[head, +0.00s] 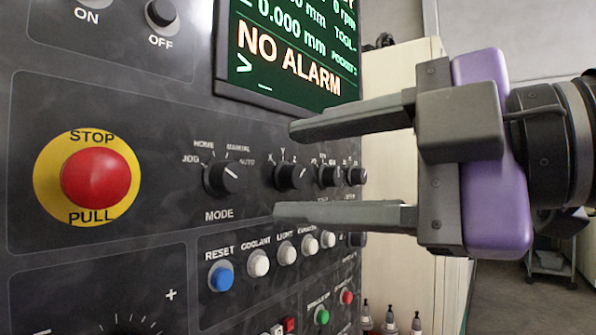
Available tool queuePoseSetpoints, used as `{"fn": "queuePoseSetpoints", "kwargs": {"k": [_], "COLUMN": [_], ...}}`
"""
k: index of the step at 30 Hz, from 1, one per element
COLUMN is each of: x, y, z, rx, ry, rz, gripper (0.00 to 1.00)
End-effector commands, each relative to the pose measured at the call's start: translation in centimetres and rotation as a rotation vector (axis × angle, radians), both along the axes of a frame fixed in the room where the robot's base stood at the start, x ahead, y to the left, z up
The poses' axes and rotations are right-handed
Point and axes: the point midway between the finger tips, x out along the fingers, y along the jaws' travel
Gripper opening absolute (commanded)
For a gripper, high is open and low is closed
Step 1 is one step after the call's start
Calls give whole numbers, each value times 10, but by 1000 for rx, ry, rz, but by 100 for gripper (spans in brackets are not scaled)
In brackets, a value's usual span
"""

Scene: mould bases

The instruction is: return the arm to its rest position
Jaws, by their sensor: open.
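My gripper (284,172) comes in from the right in the head view, with a purple body and two dark grey fingers pointing left. The fingers are spread apart with nothing between them, so it is open and empty. It shows in front of a dark control panel (150,85). Behind the gap between the fingers are the small selector knobs (291,177). The mode knob (221,178) is just left of the fingertips. I cannot tell how far the fingertips are from the panel, or whether they touch it. Part of my arm shows at the right edge.
The panel carries a red stop button (96,179) on a yellow ring, a blue reset button (221,276), white buttons (259,263) and a screen (290,60) reading "NO ALARM". A cart (550,255) stands far right on open floor (515,300). Several toolholders (389,320) show at the bottom.

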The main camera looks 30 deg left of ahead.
Motion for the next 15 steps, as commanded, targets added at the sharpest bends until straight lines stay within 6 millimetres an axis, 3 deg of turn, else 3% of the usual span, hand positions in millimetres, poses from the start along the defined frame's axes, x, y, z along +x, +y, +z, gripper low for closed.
{"fn": "queuePoseSetpoints", "kwargs": {"k": [15], "x": [0], "y": [1], "z": [6], "rx": [24], "ry": [41], "rz": [0], "gripper": [52]}}
